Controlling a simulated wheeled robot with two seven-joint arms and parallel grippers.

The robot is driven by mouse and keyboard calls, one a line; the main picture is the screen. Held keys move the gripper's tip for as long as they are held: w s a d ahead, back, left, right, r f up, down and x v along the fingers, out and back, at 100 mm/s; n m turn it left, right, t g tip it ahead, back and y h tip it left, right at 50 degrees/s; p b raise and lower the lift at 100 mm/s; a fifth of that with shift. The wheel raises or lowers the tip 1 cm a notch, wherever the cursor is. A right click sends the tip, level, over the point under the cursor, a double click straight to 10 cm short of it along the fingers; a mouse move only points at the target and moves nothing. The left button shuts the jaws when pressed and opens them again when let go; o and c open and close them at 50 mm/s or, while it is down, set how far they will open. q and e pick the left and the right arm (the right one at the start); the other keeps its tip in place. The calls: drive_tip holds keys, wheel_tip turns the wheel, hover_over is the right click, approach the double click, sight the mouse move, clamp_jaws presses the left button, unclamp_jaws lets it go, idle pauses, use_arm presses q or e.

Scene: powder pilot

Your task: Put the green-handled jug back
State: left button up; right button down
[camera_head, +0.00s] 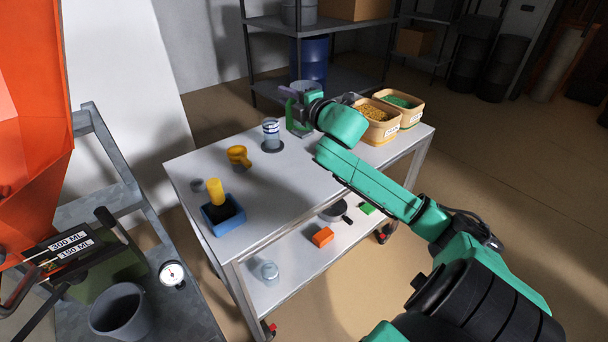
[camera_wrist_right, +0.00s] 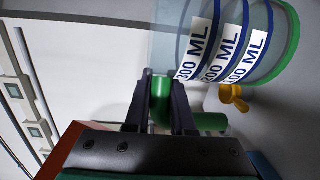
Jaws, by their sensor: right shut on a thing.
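My right gripper (camera_wrist_right: 161,100) is shut on the green handle (camera_wrist_right: 160,88) of a clear jug (camera_wrist_right: 262,62). In the right wrist view the jug has a green rim, blue bands and white labels reading 100, 200 and 300 ML. In the head view my right arm reaches over the far part of the metal table (camera_head: 215,165), and the wrist hides much of the gripper and jug. I cannot tell whether the jug touches the table top. My left gripper is not in view.
A clear blue-banded vessel (camera_head: 271,130) stands on a dark disc, near a yellow cup (camera_head: 238,155). A blue box (camera_head: 223,220) with a yellow-handled tool is at the near left. Two tan bins (camera_head: 377,132) stand at the right. The front middle of the table is clear.

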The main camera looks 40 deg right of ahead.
wheel_tip(320, 180, down, 20)
drive_tip(key=shift+r+p, duration=0.15)
drive_tip(key=shift+p, duration=0.25)
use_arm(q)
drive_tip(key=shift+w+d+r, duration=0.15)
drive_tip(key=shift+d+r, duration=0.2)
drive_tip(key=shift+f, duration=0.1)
use_arm(e)
drive_tip(key=c, duration=0.8)
unclamp_jaws()
drive_tip(key=shift+o, duration=0.2)
drive_tip(key=s, duration=0.7)
drive_tip(key=s+b, duration=0.1)
drive_tip(key=s, duration=0.3)
drive_tip(key=shift+s+a+r, duration=0.15)
drive_tip(key=shift+a+r, duration=0.15)
drive_tip(key=shift+a, duration=0.1)
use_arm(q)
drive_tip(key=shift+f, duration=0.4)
use_arm(e)
drive_tip(key=shift+s+r, duration=0.1)
drive_tip(key=shift+s, duration=0.25)
